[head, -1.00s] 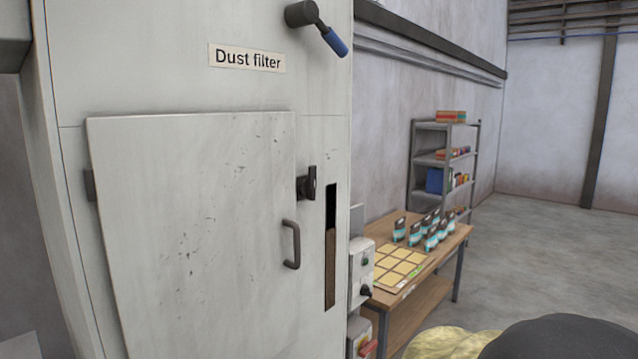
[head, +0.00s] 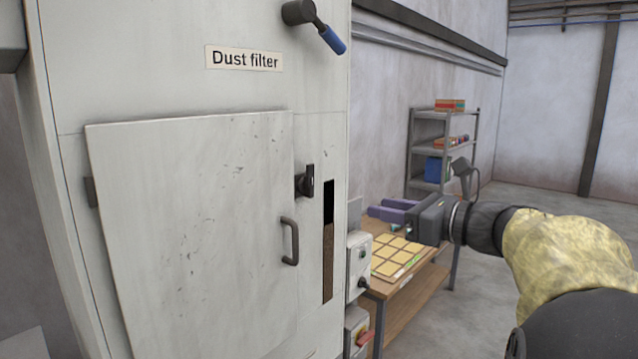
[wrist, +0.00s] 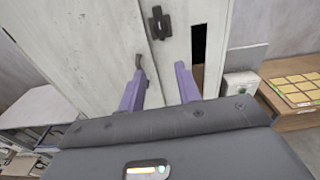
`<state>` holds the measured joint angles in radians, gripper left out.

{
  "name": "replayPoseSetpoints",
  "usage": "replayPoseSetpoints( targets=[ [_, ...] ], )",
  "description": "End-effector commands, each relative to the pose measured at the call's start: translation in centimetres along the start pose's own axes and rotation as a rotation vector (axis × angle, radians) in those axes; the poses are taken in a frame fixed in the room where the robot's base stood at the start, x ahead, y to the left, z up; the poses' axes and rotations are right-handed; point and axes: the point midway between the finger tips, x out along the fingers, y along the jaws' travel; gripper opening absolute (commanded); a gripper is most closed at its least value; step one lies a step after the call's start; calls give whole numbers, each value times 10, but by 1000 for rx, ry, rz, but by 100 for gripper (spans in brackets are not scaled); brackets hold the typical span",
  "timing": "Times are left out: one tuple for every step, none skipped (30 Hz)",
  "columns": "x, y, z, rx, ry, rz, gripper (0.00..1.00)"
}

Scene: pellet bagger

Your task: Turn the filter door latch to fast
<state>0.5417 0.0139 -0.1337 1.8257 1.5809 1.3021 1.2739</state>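The filter door (head: 195,240) is a pale scuffed panel on the cabinet labelled Dust filter. Its black latch (head: 305,181) sits at the door's right edge, with the lever roughly upright. A dark pull handle (head: 290,241) is below it. In the wrist view the latch (wrist: 158,23) is at the top, ahead of the fingers, and the handle (wrist: 140,66) is by the left finger. My gripper (head: 374,212), with purple fingers, is to the right of the latch and a little lower, touching nothing. In the wrist view the fingers (wrist: 159,78) are apart with nothing between them.
A blue-handled lever (head: 333,40) is above the door. A dark slot window (head: 328,240) is right of the latch. Grey control boxes (head: 357,262) stick out at the cabinet's right side. A wooden bench (head: 410,292) and a shelf rack (head: 428,130) stand behind my arm.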

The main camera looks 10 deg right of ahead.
Motion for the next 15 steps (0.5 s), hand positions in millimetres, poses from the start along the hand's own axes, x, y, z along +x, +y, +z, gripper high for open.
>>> replayPoseSetpoints(
  targets=[
    [-5, -4, 12, 18, -35, -6, 34],
    [-7, -4, 16, 27, -51, -6, 34],
    [-8, -5, 20, 33, -62, -6, 34],
    [-8, -5, 21, 36, -66, -6, 34],
    [-8, -5, 22, 38, -68, -6, 34],
    [-8, -5, 21, 38, -67, -6, 34],
    [-8, -5, 21, 38, -67, -6, 34],
    [-8, -5, 21, 37, -66, -6, 34],
    [-8, -5, 21, 37, -66, -6, 34],
    [-8, -5, 20, 37, -65, -6, 34],
    [-8, -5, 20, 37, -65, -6, 34],
    [-7, -5, 20, 37, -65, -6, 34],
    [-7, -5, 20, 37, -65, -5, 34],
    [-6, -5, 21, 37, -64, -5, 34],
    [-4, -5, 21, 37, -64, -4, 34]
  ],
)
